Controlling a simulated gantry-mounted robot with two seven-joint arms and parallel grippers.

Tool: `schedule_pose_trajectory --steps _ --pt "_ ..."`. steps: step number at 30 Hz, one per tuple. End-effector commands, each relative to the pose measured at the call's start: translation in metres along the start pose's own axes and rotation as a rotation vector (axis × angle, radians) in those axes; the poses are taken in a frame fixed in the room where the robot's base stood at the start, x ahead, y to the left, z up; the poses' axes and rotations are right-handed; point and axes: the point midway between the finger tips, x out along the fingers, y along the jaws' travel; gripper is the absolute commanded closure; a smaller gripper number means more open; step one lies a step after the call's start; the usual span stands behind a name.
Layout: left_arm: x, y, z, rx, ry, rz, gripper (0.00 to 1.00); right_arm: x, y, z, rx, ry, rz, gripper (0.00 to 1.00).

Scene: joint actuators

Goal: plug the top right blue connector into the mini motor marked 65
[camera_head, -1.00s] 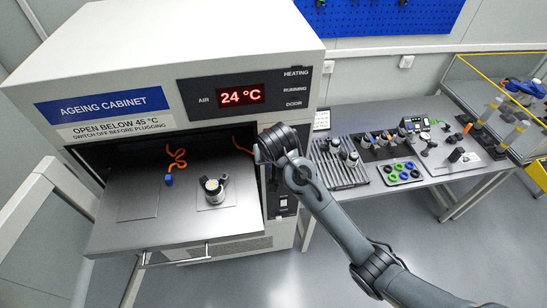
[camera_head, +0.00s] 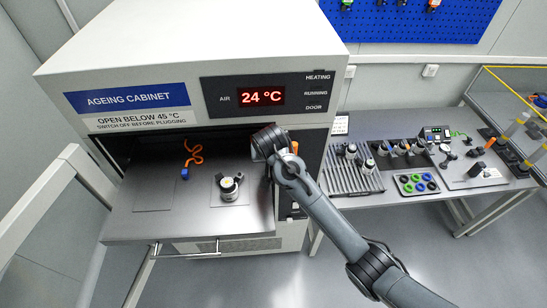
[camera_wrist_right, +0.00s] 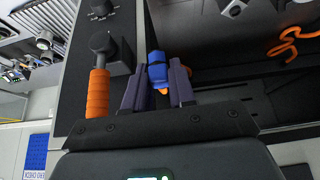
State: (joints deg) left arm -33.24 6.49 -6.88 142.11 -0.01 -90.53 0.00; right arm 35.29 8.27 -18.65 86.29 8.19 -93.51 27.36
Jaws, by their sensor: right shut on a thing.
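The blue connector (camera_wrist_right: 157,68) with a bit of orange at its lower end sits between the fingers of my right gripper (camera_wrist_right: 157,88), which is shut on it. In the head view my right wrist is at the cabinet's right front edge and hides the gripper and connector. A small silver-and-black motor (camera_head: 229,187) stands on the right plate of the pulled-out shelf (camera_head: 150,222); its marking is too small to read. Another blue connector (camera_head: 185,174) hangs on an orange cable (camera_head: 194,152) at the left plate. My left gripper is not in view.
The ageing cabinet (camera_head: 180,65) reads 24 °C and is open at the front. An orange handle (camera_wrist_right: 97,92) stands beside my right gripper on the cabinet's side panel. A bench (camera_head: 360,202) at the right holds several motors and a tray of coloured rings (camera_head: 417,184).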

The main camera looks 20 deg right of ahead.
Motion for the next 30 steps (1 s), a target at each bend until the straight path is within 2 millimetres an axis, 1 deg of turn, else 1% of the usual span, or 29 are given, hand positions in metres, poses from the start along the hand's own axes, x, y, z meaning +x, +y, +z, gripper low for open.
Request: schedule_pose_trajectory --steps 18,30 --pt "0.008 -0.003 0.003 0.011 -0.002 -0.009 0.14 0.026 -0.03 -0.012 -0.001 0.001 -0.001 1.0" --pt "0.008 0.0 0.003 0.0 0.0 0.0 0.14 0.028 -0.033 -0.013 -0.001 0.001 0.0 1.0"
